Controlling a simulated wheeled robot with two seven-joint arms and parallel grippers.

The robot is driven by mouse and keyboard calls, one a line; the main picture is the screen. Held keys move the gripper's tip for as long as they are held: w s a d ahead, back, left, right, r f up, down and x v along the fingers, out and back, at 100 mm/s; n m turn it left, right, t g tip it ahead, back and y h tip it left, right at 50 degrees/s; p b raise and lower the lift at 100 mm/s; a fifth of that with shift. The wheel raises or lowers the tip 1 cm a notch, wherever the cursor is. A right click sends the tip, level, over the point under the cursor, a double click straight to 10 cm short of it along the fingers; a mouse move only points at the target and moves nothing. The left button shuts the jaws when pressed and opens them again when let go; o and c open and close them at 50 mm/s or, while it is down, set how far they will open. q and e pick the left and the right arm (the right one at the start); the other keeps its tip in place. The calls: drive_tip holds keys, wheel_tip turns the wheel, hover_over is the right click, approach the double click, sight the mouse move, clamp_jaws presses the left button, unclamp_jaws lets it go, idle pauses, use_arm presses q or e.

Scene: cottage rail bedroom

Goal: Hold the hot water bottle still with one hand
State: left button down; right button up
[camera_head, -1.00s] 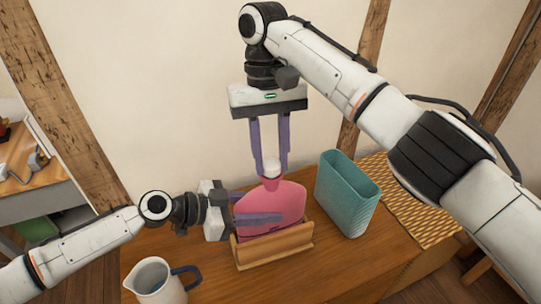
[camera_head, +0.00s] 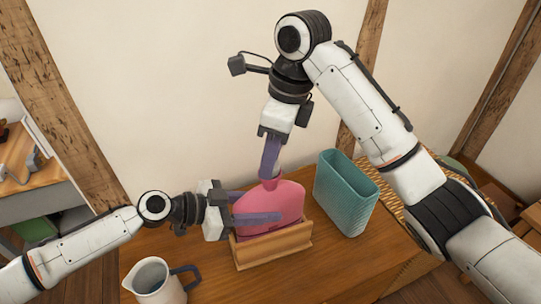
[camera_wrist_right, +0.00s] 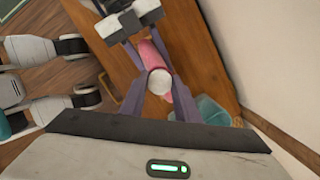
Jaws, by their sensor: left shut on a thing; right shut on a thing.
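The pink hot water bottle (camera_head: 285,198) stands upright in a wooden holder (camera_head: 272,250) on the cabinet top. My left gripper (camera_head: 258,208) comes from the left and is shut on the bottle's body, one finger across its front; the far finger is mostly hidden. My right gripper (camera_head: 269,168) is above the bottle, fingers pointing down around its neck. In the right wrist view its fingers are shut on the white stopper (camera_wrist_right: 160,82) at the bottle's mouth. In the head view the fingers hide the stopper.
A teal ribbed container (camera_head: 345,192) stands just right of the bottle. A white jug (camera_head: 153,283) with a dark blue handle is at the front left. A woven yellow surface lies behind right. The wall is close behind. The wooden top (camera_head: 340,268) is clear at the front right.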

drive_tip(key=shift+m, duration=0.6)
drive_tip(key=o, duration=1)
drive_tip(key=shift+r, duration=2.25)
drive_tip(key=shift+o, duration=0.7)
